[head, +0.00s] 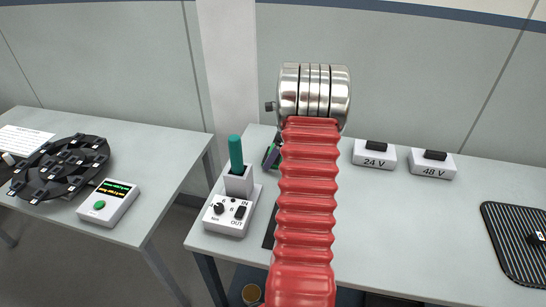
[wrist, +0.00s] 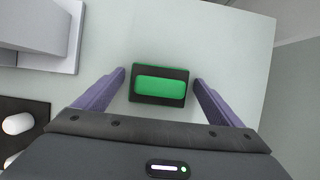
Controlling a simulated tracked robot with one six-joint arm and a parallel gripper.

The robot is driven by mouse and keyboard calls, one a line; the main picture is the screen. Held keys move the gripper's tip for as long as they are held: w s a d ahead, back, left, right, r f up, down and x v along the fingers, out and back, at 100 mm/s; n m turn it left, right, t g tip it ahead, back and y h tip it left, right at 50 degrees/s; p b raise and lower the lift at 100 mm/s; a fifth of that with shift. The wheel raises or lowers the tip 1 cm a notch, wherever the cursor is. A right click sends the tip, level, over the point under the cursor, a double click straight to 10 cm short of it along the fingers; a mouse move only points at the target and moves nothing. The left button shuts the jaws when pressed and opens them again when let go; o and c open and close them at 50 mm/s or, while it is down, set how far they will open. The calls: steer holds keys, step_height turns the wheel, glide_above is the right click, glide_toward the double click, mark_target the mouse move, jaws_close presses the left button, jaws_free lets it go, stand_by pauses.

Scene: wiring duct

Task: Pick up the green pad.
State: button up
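The green pad (wrist: 160,87) is a bright green rounded bar on a black rectangular block. In the wrist view it lies on the pale table top, in the middle of the picture. My gripper (wrist: 160,77) is open, with one purple finger left of the pad and one right of it. A gap shows between each finger and the block, and nothing is held. I cannot tell the height of the fingertips above the table. In the head view my red arm hides most of this spot; only a small green and purple patch shows at its left edge.
A white control box (head: 232,212) with a teal stick (head: 236,152) stands left of my arm. White 24 V (head: 374,155) and 48 V (head: 432,165) boxes stand at the back right. A ribbed black mat (head: 515,243) lies far right. The table between is clear.

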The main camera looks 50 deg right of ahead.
steer(key=c, duration=1)
steer(key=shift+o, duration=0.2)
steer(key=shift+r, duration=0.15)
step_height(320, 180, up, 10)
steer(key=shift+f, duration=0.1)
steer(key=o, duration=0.5)
steer(key=c, duration=0.4)
steer(key=shift+o, duration=0.2)
steer(key=shift+s, duration=0.1)
